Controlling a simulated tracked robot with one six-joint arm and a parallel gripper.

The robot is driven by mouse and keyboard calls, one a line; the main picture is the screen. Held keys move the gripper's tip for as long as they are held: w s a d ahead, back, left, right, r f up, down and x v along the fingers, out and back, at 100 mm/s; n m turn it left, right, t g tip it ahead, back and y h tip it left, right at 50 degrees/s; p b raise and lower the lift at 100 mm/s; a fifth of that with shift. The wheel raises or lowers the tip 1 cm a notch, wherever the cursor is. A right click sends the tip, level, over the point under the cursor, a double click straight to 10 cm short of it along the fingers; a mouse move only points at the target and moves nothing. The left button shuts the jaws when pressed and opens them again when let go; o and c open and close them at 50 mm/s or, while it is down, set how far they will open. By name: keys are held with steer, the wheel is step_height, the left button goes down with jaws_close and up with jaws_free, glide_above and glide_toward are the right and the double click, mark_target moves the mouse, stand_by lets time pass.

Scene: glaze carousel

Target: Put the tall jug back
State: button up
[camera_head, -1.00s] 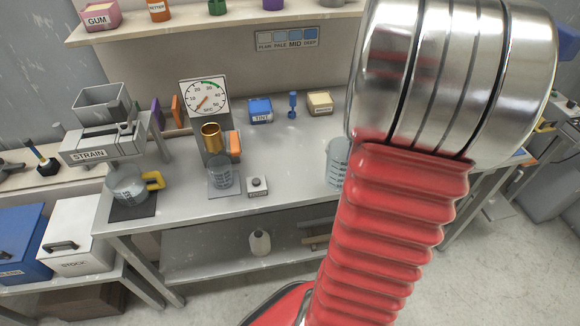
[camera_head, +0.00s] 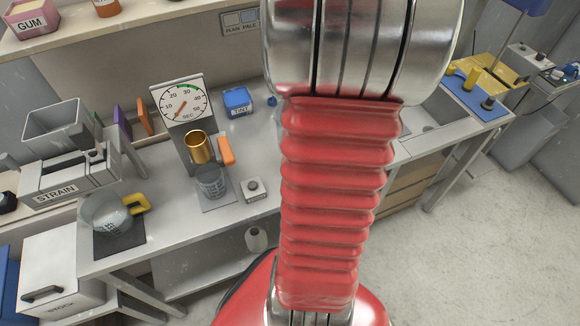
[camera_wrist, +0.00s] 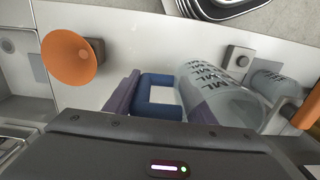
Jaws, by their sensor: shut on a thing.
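The tall jug (camera_wrist: 205,88) is a grey, see-through vessel with dark ML marks and a blue handle (camera_wrist: 156,80). In the wrist view it lies to the right of the handle, close in front of my gripper (camera_wrist: 160,100). My gripper is shut on the jug's blue handle, with a dark purple-grey finger beside it. In the head view my arm hides both the gripper and the jug.
A strainer stand (camera_head: 65,180) and a yellow-handled jug (camera_head: 108,215) stand at the bench's left. A dial (camera_head: 182,105), a brass cup (camera_head: 198,147), a small measuring beaker (camera_head: 211,181) and a button box (camera_head: 253,188) stand in the middle. A sink (camera_head: 430,112) lies to the right.

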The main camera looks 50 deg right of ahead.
steer(key=shift+s+d, duration=0.15)
steer(key=shift+s+f, duration=0.1)
steer(key=shift+f, duration=3.05)
steer(key=shift+f, duration=0.1)
steer(key=shift+f, duration=1.8)
steer(key=o, duration=1.7)
steer(key=shift+c, duration=0.2)
